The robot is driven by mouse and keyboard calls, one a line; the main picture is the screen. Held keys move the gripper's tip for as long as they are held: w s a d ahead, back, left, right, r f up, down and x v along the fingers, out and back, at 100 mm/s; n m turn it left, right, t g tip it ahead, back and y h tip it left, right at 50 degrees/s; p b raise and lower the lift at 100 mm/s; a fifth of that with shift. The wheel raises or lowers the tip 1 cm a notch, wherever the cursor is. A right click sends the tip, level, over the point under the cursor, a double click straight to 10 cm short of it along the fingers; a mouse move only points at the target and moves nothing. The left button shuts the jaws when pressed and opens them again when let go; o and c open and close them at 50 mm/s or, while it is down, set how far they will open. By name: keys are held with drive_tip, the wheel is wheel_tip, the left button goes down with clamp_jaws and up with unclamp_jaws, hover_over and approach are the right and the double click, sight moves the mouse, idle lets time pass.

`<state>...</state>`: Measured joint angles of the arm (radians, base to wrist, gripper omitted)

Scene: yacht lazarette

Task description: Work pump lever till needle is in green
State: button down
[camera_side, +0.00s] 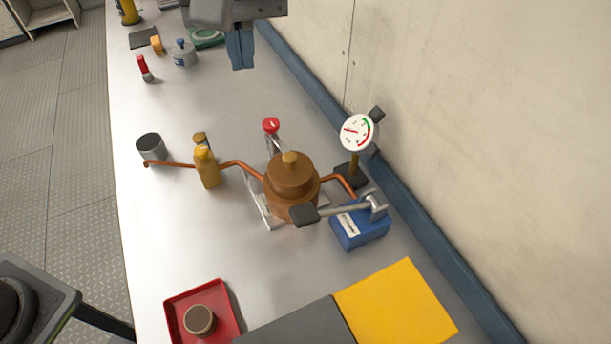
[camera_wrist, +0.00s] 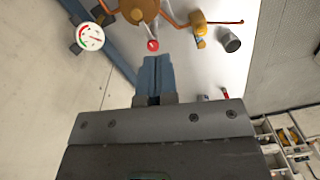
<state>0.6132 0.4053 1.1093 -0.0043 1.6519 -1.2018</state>
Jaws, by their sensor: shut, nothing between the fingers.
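A copper pump-like body (camera_side: 292,178) with pipes stands mid-bench; part of it shows in the wrist view (camera_wrist: 140,9). A metal lever with a red knob (camera_side: 271,125) rises behind it; the knob also shows in the wrist view (camera_wrist: 153,45). A grey lever with a black grip (camera_side: 303,214) reaches across its front from a bracket by a blue box (camera_side: 360,226). I cannot tell which is the pump lever. The white gauge (camera_side: 357,133) has green and red arcs; its needle points left, outside the green. My gripper (camera_side: 242,66) is shut and empty, above and behind the red knob.
A yellow bottle (camera_side: 206,168) and grey cup (camera_side: 150,147) stand left of the copper body. A red tray (camera_side: 183,302) and yellow sheet (camera_side: 396,304) lie in front. A red-topped item (camera_side: 144,68) stands at the back left. The wall runs along the right. The back-middle bench is clear.

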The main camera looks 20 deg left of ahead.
drive_tip(key=n+g+y, duration=0.1)
drive_tip(key=n, duration=0.1)
hover_over(302, 213)
drive_tip(key=w+d, duration=0.2)
drive_tip(key=w, duration=0.1)
wheel_tip(302, 213, down, 4)
drive_tip(key=f, duration=0.1)
drive_tip(key=shift+s+d+r+y, duration=0.1)
drive_tip(key=shift+s+d+y, duration=0.05)
drive_tip(key=shift+s+y, duration=0.2)
drive_tip(key=f, duration=0.4)
drive_tip(key=s+a+f, duration=0.1)
drive_tip(key=f, duration=0.4)
drive_tip(key=a+f, duration=0.1)
drive_tip(key=f, duration=0.3)
drive_tip(key=shift+s+f, duration=0.4)
